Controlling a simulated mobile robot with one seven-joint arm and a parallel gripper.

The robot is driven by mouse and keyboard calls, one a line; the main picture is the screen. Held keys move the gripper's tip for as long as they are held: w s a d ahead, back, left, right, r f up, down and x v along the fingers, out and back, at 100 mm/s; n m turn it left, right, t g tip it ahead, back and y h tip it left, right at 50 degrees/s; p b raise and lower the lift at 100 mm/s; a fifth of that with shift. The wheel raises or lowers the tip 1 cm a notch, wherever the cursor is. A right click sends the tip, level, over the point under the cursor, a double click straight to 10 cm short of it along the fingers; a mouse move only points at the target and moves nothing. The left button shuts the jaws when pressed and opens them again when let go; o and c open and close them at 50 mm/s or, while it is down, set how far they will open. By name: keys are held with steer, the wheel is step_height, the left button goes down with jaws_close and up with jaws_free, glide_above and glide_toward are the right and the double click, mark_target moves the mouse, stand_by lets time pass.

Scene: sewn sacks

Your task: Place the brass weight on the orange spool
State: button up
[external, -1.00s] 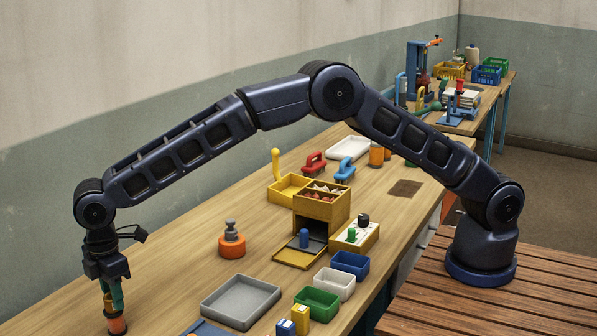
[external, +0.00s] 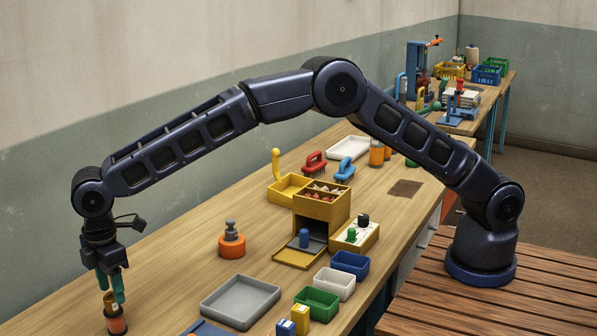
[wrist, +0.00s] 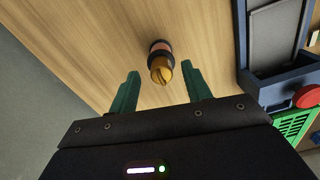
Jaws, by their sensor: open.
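The brass weight (external: 110,298) sits on top of the orange spool (external: 116,324), which has dark rims and stands on the bench at the lower left of the external view. In the wrist view, the brass weight (wrist: 162,72) shows at the upper middle, with the spool (wrist: 160,48) partly hidden behind it. My gripper (external: 110,292) is open just above, its green fingers spread to either side of the weight's top. The wrist view shows a gap between each finger and the weight.
A grey tray (external: 240,320) lies to the right of the spool. A grey weight (external: 231,229) on an orange base (external: 232,246) stands farther back. Yellow boxes (external: 320,207) and small bins (external: 316,304) stand beyond. The bench around the spool is clear.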

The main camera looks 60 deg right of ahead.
step_height(320, 180, up, 10)
stand_by(0.4)
steer(key=shift+f, duration=0.1)
